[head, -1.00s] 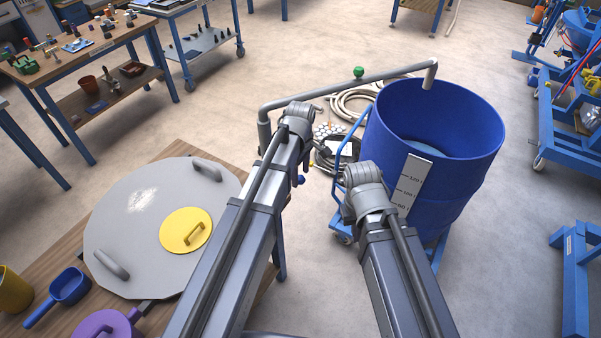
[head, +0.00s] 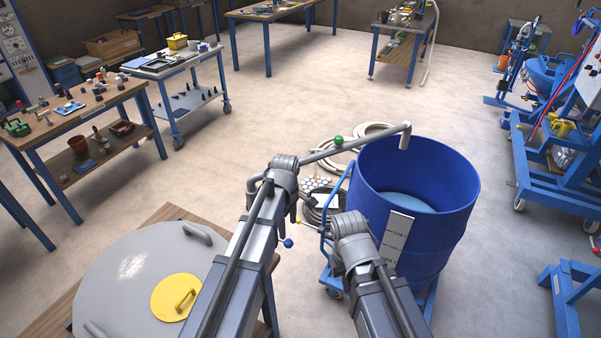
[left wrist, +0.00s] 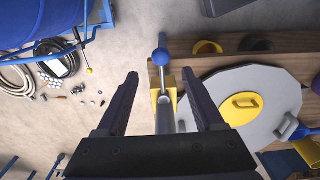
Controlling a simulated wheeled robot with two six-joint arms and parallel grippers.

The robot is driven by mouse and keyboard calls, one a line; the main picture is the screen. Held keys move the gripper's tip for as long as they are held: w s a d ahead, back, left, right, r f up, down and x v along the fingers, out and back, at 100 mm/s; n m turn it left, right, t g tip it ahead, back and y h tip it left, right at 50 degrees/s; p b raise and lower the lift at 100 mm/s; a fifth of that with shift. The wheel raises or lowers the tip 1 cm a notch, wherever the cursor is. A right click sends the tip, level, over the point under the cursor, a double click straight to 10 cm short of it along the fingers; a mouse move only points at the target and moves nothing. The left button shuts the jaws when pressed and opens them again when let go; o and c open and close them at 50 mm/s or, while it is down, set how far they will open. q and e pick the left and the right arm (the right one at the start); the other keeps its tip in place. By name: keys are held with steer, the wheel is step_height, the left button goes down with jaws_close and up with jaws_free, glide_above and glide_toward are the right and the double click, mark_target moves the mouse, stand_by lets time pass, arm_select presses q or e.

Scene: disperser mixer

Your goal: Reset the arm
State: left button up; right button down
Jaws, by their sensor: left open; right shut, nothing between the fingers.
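My two arms reach forward in the head view, the left one ending near a joint left of the blue drum and the right one in front of it. My left gripper (left wrist: 160,78) shows in the left wrist view, open with both dark fingers spread. Nothing is held; a lever with a blue ball knob (left wrist: 160,57) and a yellow block (left wrist: 156,98) appear between the fingers, seemingly beyond them. The blue knob also shows in the head view (head: 288,243) beside my left arm. My right gripper is not seen in either view.
A blue drum (head: 455,215) with a level scale stands on a trolley, a grey pipe (head: 370,137) reaching over its rim. A round grey lid (head: 115,275) with a yellow hatch (head: 170,300) lies on a wooden table. Coiled hoses (head: 370,130) lie behind. Open floor (head: 290,95) stretches beyond.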

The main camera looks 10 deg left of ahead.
arm_select(q)
steer(key=s+d+f+m+b, duration=0.2)
steer(key=s+d+m, duration=0.1)
steer(key=s+m, duration=0.6)
steer(key=s+d+f+m+y+b, duration=0.1)
steer(key=s+d+f+m+b, duration=0.2)
steer(key=s+m, duration=0.6)
steer(key=shift+d, duration=0.1)
stand_by(0.9)
